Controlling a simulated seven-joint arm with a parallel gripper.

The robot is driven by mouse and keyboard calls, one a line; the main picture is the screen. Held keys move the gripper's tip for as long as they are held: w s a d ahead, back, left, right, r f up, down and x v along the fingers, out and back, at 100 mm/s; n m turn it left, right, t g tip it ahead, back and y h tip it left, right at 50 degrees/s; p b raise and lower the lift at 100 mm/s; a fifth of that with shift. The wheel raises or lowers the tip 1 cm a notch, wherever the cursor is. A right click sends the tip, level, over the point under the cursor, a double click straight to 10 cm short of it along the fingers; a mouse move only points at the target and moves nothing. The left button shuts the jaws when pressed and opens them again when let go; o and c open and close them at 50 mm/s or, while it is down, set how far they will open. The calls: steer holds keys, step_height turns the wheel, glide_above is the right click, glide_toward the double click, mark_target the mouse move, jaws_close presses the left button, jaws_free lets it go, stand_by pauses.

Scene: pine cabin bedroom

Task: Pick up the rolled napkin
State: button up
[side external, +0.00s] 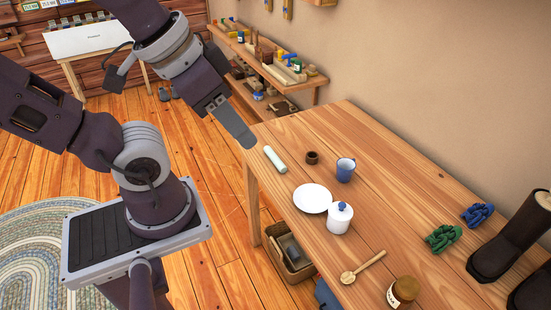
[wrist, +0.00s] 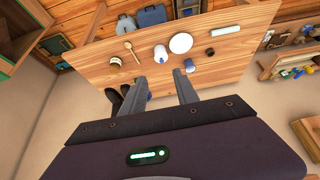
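The rolled napkin is a pale, whitish-green roll (side external: 275,159) lying on the wooden table (side external: 420,230) near its left end. It also shows in the wrist view (wrist: 226,31) at the upper right of the table top. My gripper (side external: 246,140) is in the side view to the left of the roll and above it, apart from it; only one finger shows clearly there. In the wrist view my gripper (wrist: 160,74) has its two fingers spread, with nothing held between them. The roll is to the right of both fingers in that view.
Close to the roll are a small brown cup (side external: 312,157), a blue mug (side external: 345,169), a white plate (side external: 313,198) and a white lidded jar (side external: 340,217). A wooden spoon (side external: 362,267), brown jar (side external: 403,291) and boots (side external: 510,240) are farther off. A cluttered shelf (side external: 265,65) stands behind.

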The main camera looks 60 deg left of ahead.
steer(key=o, duration=0.3)
